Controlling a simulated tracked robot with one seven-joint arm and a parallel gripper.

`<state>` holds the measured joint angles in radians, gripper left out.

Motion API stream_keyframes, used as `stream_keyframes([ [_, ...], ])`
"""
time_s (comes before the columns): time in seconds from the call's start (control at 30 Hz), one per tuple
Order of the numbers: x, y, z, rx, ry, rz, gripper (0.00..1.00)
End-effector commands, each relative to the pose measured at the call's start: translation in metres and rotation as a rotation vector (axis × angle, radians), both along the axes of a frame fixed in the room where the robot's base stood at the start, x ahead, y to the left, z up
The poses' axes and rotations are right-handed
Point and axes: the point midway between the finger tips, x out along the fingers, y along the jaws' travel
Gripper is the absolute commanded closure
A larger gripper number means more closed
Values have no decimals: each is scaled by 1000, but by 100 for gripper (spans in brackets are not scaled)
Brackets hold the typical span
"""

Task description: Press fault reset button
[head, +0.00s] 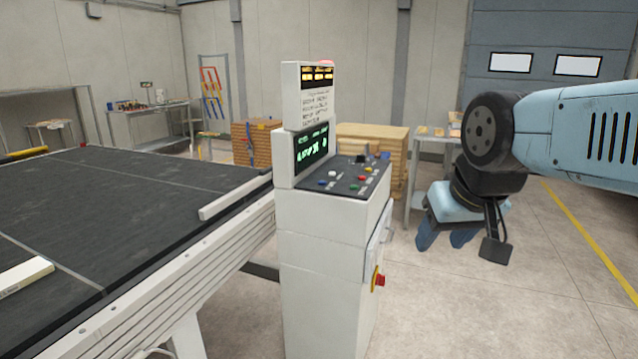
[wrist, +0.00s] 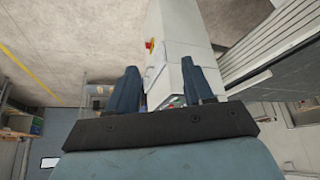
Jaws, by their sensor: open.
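The control console (head: 330,240) is a white cabinet with a sloped dark button panel (head: 344,186). On the panel are small coloured buttons, among them a blue one (head: 322,182), a white one (head: 332,174), a red one (head: 362,178) and a green one (head: 354,187). Labels are too small to read, so I cannot tell which is fault reset. My gripper (head: 443,238) hangs right of the console, fingers pointing down, apart from it. In the wrist view my gripper (wrist: 160,70) is open and empty, with the console (wrist: 180,35) beyond its fingers and the panel mostly hidden.
A red emergency stop (head: 380,281) on a yellow base juts from the console's right side. A screen with green text (head: 311,147) stands behind the panel. The coater's dark conveyor bed (head: 120,200) fills the left. Stacked boards (head: 372,148) stand behind. Floor on the right is clear.

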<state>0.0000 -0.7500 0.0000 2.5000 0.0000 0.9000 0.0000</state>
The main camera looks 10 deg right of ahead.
Motion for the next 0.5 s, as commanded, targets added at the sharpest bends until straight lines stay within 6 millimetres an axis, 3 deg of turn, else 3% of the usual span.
stream_keyframes([
  [0.07,0,0,0,0,0,0,56],
  [0.5,0,0,0,0,0,0,98],
])
